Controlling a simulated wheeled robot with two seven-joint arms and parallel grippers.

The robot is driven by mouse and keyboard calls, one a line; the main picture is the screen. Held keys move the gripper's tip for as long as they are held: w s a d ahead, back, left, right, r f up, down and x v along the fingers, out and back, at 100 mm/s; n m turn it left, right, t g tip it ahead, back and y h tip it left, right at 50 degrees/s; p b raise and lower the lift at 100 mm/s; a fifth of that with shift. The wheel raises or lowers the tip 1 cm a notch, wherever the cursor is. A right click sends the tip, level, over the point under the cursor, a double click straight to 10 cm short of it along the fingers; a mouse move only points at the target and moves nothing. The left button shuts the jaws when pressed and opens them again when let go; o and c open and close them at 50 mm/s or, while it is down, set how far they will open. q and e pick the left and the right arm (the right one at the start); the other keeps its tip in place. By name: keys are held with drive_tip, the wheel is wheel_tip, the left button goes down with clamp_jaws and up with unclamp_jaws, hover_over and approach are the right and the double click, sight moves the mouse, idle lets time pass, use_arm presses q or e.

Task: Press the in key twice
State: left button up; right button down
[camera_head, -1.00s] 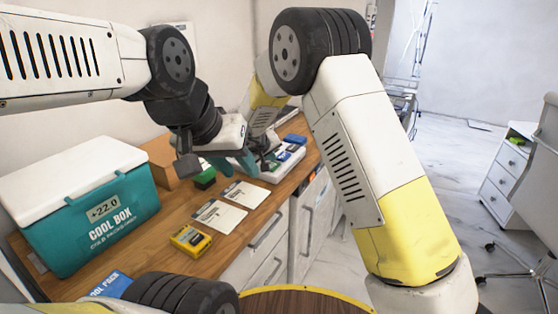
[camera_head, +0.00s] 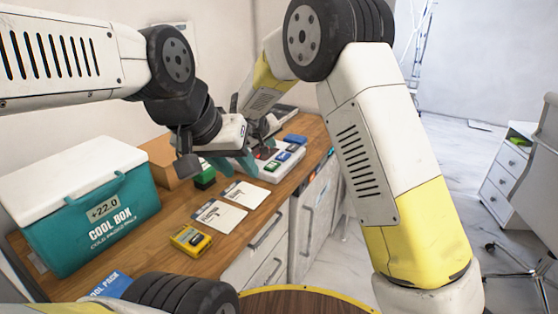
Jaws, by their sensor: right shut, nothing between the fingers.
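A pale key panel (camera_head: 258,173) lies on the wooden counter, with a green key (camera_head: 271,166), blue keys (camera_head: 283,156) and a red patch beside them. The labels are too small to read, so I cannot tell which is the in key. My right gripper (camera_head: 266,139) is shut and empty at the far side of the panel, partly hidden behind my left wrist. I cannot tell whether it touches a key.
A teal cool box (camera_head: 95,225) with a white lid stands at the left. A yellow device (camera_head: 190,239), white cards (camera_head: 219,214) and a green-and-black block (camera_head: 204,177) lie on the counter (camera_head: 170,212). A blue item (camera_head: 295,138) lies beyond the panel.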

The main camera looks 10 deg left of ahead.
idle(0.4)
use_arm(q)
clamp_jaws()
idle(1.6)
